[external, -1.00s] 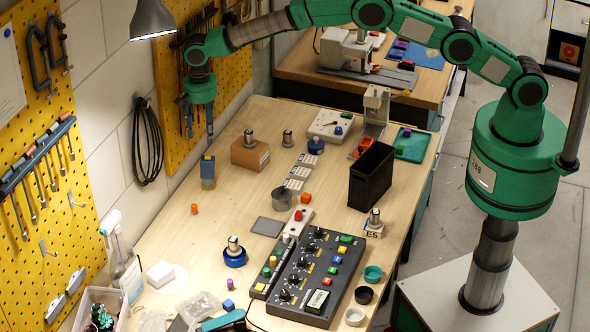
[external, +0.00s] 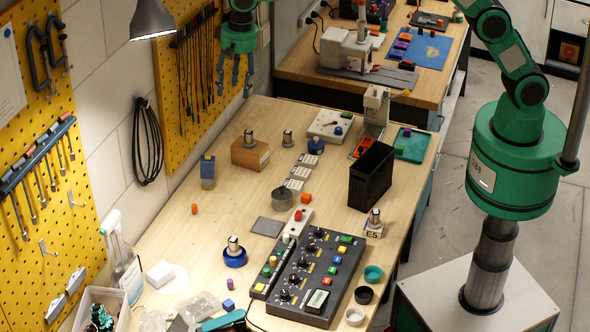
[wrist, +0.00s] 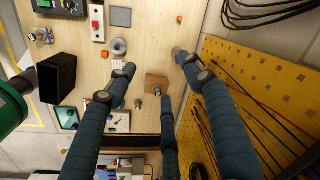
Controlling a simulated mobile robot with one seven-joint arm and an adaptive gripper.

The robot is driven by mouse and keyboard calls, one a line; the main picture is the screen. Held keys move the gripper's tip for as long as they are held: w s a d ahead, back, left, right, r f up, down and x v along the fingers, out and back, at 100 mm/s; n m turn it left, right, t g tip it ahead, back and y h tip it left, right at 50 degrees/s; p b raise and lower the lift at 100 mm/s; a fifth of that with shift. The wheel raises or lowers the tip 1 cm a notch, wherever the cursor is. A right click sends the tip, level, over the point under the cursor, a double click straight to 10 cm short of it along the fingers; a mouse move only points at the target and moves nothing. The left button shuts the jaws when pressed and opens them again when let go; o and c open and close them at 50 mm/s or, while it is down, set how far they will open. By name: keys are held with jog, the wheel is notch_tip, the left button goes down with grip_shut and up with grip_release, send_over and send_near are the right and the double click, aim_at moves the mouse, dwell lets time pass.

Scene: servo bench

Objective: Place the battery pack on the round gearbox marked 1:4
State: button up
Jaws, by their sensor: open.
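A blue block (external: 208,166), which I take for the battery pack, stands upright on a small round tan-and-grey base (external: 208,183) near the wall side of the bench. The base looks like the round gearbox; its marking is too small to read. The block appears to rest on it, unsupported by me. My gripper (external: 236,88) is open and empty, up and behind the block near the pegboard, clear of it. In the wrist view my spread fingers (wrist: 160,76) hold nothing, and the base and block sit partly behind one fingertip.
A cardboard box (external: 250,153) with a metal cylinder on it stands right of the block. A grey ring (external: 279,195), a black bin (external: 371,177) and a control panel (external: 318,270) are further right and forward. The pegboard (external: 186,100) with hanging tools is close to my gripper.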

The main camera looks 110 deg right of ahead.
jog(key=s+a+r+n+t, duration=0.1)
jog(key=s+a+r+n, duration=0.3)
jog(key=s+a+r, duration=0.6)
jog(key=s+a+r+n+t, duration=0.1)
jog(key=s+a+r+n, duration=0.3)
jog(key=s+a+r, duration=0.6)
jog(key=s+a+f+n, duration=0.2)
jog(key=s+a+n, duration=0.1)
jog(key=s, duration=0.8)
jog(key=s+a+f+n+t, duration=0.1)
jog(key=s+a+f+n, duration=0.1)
jog(key=s, duration=0.9)
jog(key=s+a+f+n+t, duration=0.1)
jog(key=s+a+f+n, duration=0.2)
jog(key=s, duration=0.9)
jog(key=shift+a+f+n, duration=0.35)
jog(key=shift+f+n, duration=0.05)
jog(key=shift+f, duration=0.3)
notch_tip(320, 180, down, 15)
jog(key=b, duration=1.5)
jog(key=shift+f, duration=0.15)
